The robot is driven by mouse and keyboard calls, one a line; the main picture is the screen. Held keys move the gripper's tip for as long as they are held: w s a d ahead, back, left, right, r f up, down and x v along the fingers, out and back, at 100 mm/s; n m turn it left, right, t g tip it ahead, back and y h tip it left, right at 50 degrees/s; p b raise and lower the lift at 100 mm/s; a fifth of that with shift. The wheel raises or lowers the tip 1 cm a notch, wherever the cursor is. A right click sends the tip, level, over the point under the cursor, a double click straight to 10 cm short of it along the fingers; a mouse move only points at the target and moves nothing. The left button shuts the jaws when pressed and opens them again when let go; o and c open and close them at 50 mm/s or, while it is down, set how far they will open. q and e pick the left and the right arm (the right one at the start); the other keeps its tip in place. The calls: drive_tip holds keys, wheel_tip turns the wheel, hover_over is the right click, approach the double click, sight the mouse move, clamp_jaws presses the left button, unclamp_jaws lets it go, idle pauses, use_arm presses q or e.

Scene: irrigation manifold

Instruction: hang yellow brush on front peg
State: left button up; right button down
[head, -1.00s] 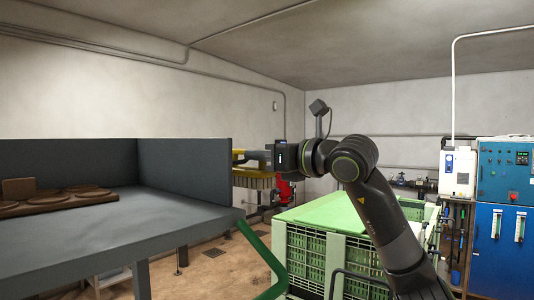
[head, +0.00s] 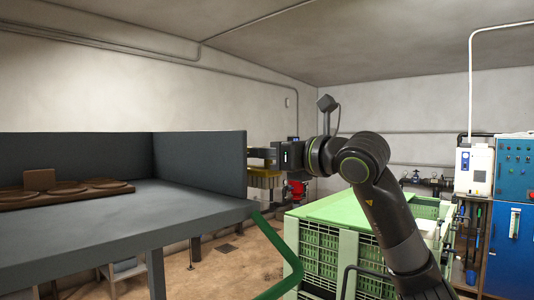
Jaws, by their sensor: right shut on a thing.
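My right gripper (head: 262,154) reaches left across the middle of the view, just right of the grey side panel's edge. It is shut on the yellow brush, which is mostly hidden behind the panel and the fingers. A yellow shape (head: 265,181) shows just below the gripper; I cannot tell whether it is part of the brush or something behind. I cannot make out the front peg. My left gripper is not in view.
A grey bench (head: 130,217) with upright panels (head: 200,161) fills the left, with a brown board (head: 65,196) on it. A green crate (head: 325,249) stands below my right arm. A blue cabinet (head: 515,210) is far right. Open floor (head: 230,268) shows between.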

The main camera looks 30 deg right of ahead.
drive_tip(key=c, duration=1.3)
unclamp_jaws()
drive_tip(key=shift+s+d+f+b, duration=0.15)
drive_tip(key=shift+s+d+b, duration=0.05)
drive_tip(key=shift+s+b, duration=0.3)
drive_tip(key=b+v, duration=0.9)
drive_tip(key=v, duration=0.7)
drive_tip(key=shift+s, duration=0.1)
